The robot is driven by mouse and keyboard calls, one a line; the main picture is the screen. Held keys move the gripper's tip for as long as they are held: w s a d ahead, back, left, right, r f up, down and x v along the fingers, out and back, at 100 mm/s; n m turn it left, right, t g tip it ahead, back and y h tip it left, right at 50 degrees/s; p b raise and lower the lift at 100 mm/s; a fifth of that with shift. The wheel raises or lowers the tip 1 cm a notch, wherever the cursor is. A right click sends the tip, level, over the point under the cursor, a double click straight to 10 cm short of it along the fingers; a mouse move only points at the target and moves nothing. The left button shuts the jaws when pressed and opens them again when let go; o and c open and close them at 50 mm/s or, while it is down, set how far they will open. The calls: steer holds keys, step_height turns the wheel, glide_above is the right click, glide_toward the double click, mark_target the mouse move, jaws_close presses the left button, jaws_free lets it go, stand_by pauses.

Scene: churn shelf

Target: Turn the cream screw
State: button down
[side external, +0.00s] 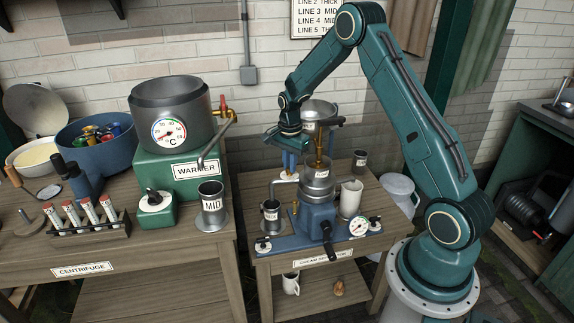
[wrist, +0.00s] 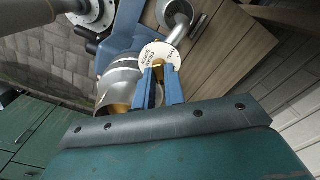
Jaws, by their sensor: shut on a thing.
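The cream screw shows in the wrist view as a small brass piece in front of a round white plate (wrist: 152,50) with dark lettering. My gripper (wrist: 158,72) has its two blue fingers closed on the brass piece, right up at the plate. In the side view my gripper (side external: 289,168) points down at the upper left of the cream separator (side external: 318,218), a blue-based machine with a metal bowl. The screw itself is hard to make out there, being small and close to the fingers.
A metal cup (side external: 271,217) stands left of the separator and a pale jug (side external: 350,199) right of it. A gauge (side external: 358,227) sits on its base. The left bench holds a warmer (side external: 178,170), a tube rack (side external: 87,230) and a MID can (side external: 212,210).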

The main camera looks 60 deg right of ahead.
stand_by(0.3)
steer(key=c, duration=1.5)
jaws_free()
steer(key=shift+o, duration=0.2)
steer(key=shift+r, duration=0.1)
step_height(320, 180, up, 14)
